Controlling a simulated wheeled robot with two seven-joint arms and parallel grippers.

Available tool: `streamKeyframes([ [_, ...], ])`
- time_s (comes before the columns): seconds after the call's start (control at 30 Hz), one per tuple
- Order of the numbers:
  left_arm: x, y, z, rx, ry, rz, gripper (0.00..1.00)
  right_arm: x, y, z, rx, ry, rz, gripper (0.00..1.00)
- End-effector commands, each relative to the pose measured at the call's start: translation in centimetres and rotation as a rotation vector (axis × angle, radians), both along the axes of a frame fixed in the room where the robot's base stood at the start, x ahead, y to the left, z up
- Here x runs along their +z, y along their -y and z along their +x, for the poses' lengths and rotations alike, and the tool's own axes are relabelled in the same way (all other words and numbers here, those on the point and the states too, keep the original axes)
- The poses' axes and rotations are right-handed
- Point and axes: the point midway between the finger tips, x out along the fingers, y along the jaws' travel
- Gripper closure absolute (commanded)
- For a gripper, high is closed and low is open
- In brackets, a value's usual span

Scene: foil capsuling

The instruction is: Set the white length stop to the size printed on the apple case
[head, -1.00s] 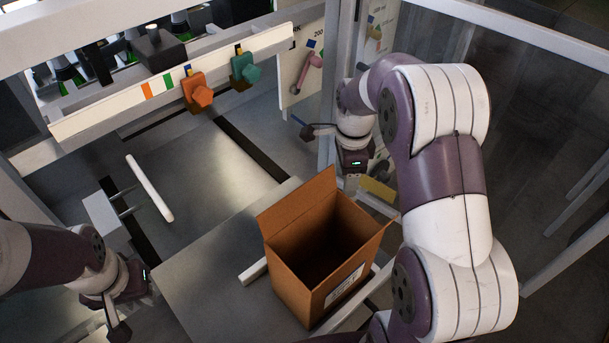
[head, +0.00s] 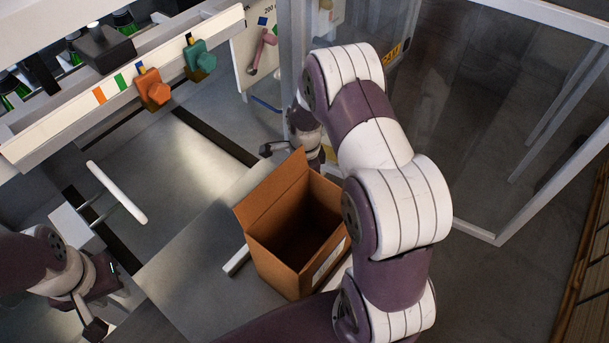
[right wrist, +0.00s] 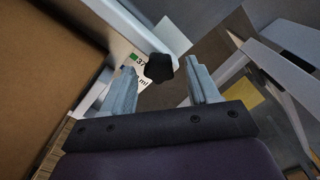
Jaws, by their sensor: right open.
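The open cardboard case (head: 282,262) stands on the grey table. A printed label (head: 329,262) shows on its side, too small to read. A white bar (head: 117,192) on two rods lies at the left, and a short white bar (head: 236,260) touches or passes beside the case; I cannot tell which is the length stop. My right gripper (right wrist: 161,88) is open and empty. A black knob (right wrist: 158,67) and a partly hidden "37… ml" label (right wrist: 141,73) show just beyond its fingertips. My left gripper (head: 95,328) is at the lower left, its jaws unclear.
Orange (head: 154,90) and teal (head: 200,60) knobs sit on a white rail. A panel (head: 252,52) marked 200 carries a pink lever (head: 262,50). Frame posts and clear panels stand at the right. The bare table (head: 195,150) between the left bar and the case is clear.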

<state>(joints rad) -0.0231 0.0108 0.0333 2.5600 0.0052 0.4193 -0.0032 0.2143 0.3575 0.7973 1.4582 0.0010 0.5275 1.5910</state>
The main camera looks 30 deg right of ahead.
Motion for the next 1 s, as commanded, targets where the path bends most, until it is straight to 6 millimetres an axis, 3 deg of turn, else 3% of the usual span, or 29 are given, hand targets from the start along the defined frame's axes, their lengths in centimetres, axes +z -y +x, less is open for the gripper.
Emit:
streamKeyframes([
  [0.2,0.0,0.0,0.0,0.0,0.0,0.0,0.66,-0.1,0.0,0.0,0.0,0.0,0.0,0.4],
  [0.27,0.0,0.0,0.0,0.0,0.0,0.0,0.66,-0.1,0.0,0.0,0.0,0.0,0.0,0.56],
  [0.4,0.0,0.0,0.0,0.0,0.0,0.0,0.66,-0.1,0.0,0.0,0.0,0.0,0.0,1.0],
  [0.57,0.3,0.0,0.0,0.0,0.0,0.0,0.66,0.1,0.2,-0.4,-0.001,-0.003,0.001,1.0],
  [0.8,1.7,0.0,0.0,0.0,0.0,0.0,0.66,0.2,1.8,-4.3,-0.004,-0.005,0.001,1.0],
  [1.0,1.7,0.0,0.0,0.0,0.0,0.0,0.66,0.0,2.2,-5.3,0.0,-0.002,-0.001,1.0],
])
